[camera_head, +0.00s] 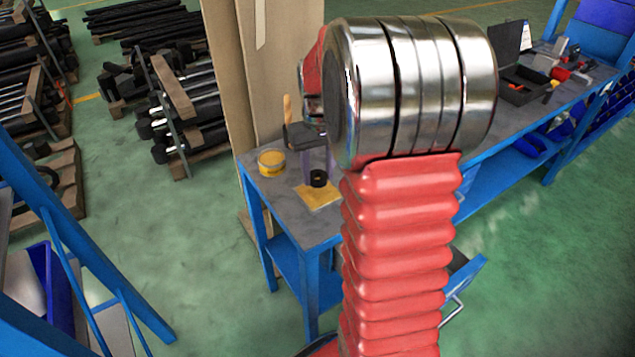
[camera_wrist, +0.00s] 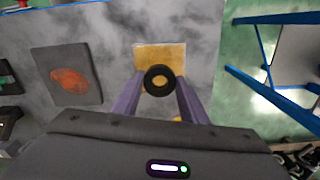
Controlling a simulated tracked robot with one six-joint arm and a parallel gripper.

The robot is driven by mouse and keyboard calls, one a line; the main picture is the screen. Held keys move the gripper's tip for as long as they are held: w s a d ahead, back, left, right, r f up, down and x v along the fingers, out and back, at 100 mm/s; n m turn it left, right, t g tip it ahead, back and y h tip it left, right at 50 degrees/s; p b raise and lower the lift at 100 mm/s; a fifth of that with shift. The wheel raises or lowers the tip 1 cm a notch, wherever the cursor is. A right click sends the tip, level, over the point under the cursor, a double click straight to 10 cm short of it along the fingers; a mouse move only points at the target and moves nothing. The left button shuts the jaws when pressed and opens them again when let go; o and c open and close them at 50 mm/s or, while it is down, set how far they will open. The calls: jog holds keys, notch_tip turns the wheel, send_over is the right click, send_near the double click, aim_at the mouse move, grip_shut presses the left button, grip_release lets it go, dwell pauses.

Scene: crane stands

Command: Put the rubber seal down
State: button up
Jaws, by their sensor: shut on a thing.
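The rubber seal is a small black ring (camera_wrist: 159,78) held between the two purple fingers of my gripper (camera_wrist: 160,86) in the wrist view. My gripper is shut on it. The seal also shows in the head view (camera_head: 319,178), in front of or over a yellow square (camera_head: 316,196) on the workbench. The yellow square lies just beyond and partly behind the seal in the wrist view (camera_wrist: 160,52). I cannot tell whether the seal touches the square. My red, ribbed arm hides part of the bench in the head view.
A yellow tin (camera_head: 272,162) stands left of the seal on the grey-topped blue workbench (camera_head: 262,192). A dark square board with an orange patch (camera_wrist: 68,78) lies to the left in the wrist view. An open dark case (camera_head: 524,84) sits farther along the bench.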

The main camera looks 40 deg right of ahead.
aim_at(318, 177)
jog(key=shift+f, duration=0.1)
jog(key=shift+f, duration=1.75)
jog(key=o, duration=1)
jog(key=shift+f, duration=0.1)
notch_tip(318, 177, up, 12)
jog(key=shift+f, duration=0.15)
jog(key=shift+r, duration=0.25)
